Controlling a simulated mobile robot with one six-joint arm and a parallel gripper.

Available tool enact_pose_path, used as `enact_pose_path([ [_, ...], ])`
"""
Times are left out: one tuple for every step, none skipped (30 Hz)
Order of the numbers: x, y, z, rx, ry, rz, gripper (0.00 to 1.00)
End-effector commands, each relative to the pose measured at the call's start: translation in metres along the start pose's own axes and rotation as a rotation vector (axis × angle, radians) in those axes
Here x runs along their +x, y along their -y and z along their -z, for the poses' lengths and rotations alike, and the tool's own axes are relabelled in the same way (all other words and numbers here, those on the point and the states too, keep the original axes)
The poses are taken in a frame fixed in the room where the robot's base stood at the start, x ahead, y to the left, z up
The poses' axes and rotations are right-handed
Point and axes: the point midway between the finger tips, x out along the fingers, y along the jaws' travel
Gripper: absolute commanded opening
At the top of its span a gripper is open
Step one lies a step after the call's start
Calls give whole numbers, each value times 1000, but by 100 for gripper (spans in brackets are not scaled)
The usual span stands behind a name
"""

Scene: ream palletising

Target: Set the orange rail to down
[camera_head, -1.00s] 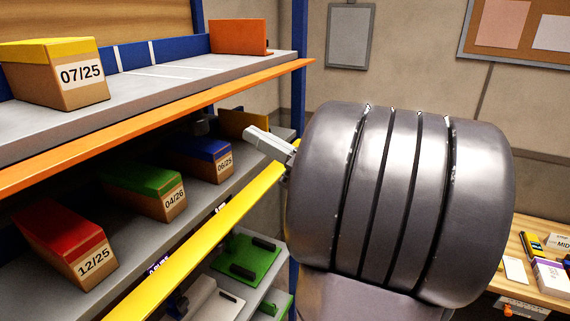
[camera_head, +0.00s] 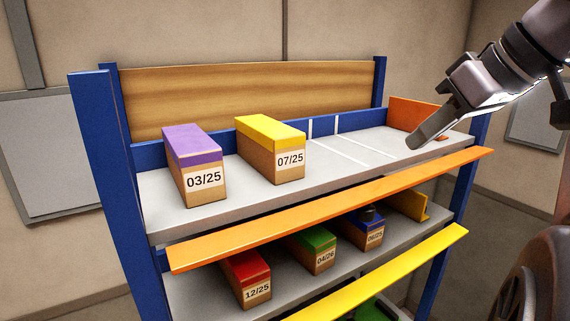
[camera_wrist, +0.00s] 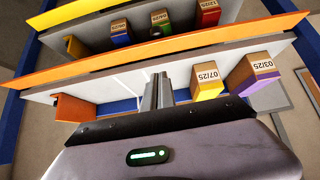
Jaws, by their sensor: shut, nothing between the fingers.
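The orange rail (camera_head: 340,207) runs along the front of the upper shelf. In the head view it stands out a little in front of the shelf edge, sloping up to the right. It also shows in the wrist view (camera_wrist: 200,47) as a long orange strip along the shelf front. My gripper (camera_head: 415,143) is shut and empty, above the right part of the upper shelf, behind the rail and apart from it. In the wrist view its fingers (camera_wrist: 157,82) point toward the shelf and rail.
On the upper shelf (camera_head: 240,205) stand a purple-topped box (camera_head: 195,165), a yellow-topped box (camera_head: 270,149) and an orange end plate (camera_head: 405,112). A yellow rail (camera_head: 400,268) fronts the lower shelf with red, green and blue-topped boxes. The upper shelf's right-middle is clear.

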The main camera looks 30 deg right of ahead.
Motion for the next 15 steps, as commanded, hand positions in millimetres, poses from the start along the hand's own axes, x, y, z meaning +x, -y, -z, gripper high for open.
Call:
enact_pose_path([
  [12,1,-2,0,-1,5,0],
  [19,2,-3,1,-1,6,0],
  [27,1,-3,1,0,6,0],
  [34,2,-3,1,-1,8,0],
  [41,2,-2,2,-1,7,0],
  [50,2,-2,3,-1,8,0],
  [56,2,-2,4,-1,8,0],
  [63,2,-2,4,-1,8,0],
  [71,2,-2,5,-1,8,0],
  [78,2,-2,5,-2,8,0],
  [84,2,-2,5,-1,8,0],
  [92,2,-2,5,-1,7,0],
  [96,2,-5,7,-2,6,0],
  [99,2,-10,9,-2,6,0],
  [103,1,-15,10,-1,6,0],
])
